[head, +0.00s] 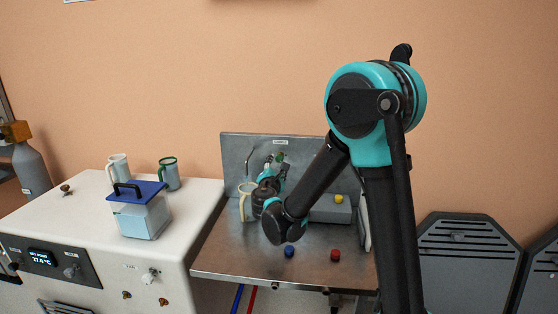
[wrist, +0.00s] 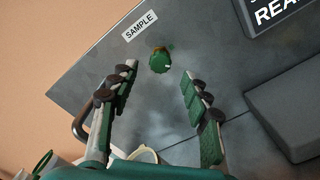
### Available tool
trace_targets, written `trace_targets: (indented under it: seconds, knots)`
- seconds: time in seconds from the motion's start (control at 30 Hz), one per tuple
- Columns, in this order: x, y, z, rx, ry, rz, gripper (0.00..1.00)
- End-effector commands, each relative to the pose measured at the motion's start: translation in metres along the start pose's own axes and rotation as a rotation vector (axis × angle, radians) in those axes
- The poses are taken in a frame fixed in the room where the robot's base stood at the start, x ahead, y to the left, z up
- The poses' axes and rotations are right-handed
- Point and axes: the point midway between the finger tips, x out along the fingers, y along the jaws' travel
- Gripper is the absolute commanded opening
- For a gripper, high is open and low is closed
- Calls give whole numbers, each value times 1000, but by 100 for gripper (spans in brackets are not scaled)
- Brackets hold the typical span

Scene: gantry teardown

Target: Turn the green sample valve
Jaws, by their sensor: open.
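The green sample valve (wrist: 159,62) is a round green knob on the upright grey metal panel (wrist: 235,75), beside a white label reading SAMPLE (wrist: 140,26). In the head view the green valve (head: 280,156) shows small on the back panel, just above my gripper. My gripper (wrist: 159,82) is open and empty in the wrist view, its two fingers spread to either side of the knob. The knob appears beyond the fingertips, between them; I see no contact. In the head view my gripper (head: 277,170) is partly hidden by my arm.
A cream mug (head: 247,203) stands left of my arm on the metal bench (head: 225,262). A blue knob (head: 289,251) and a red knob (head: 335,255) are near its front. A grey box with a yellow button (head: 339,198) stands right. A white cabinet (head: 90,220) is left.

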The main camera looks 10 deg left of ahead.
Motion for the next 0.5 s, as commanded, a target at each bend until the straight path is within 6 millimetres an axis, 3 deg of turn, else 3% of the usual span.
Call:
trace_targets:
  seconds: [0.2,0.5]
  knots:
    - [40,-1,0,0,-1,-1,48]
    - [62,0,0,1,0,0,48]
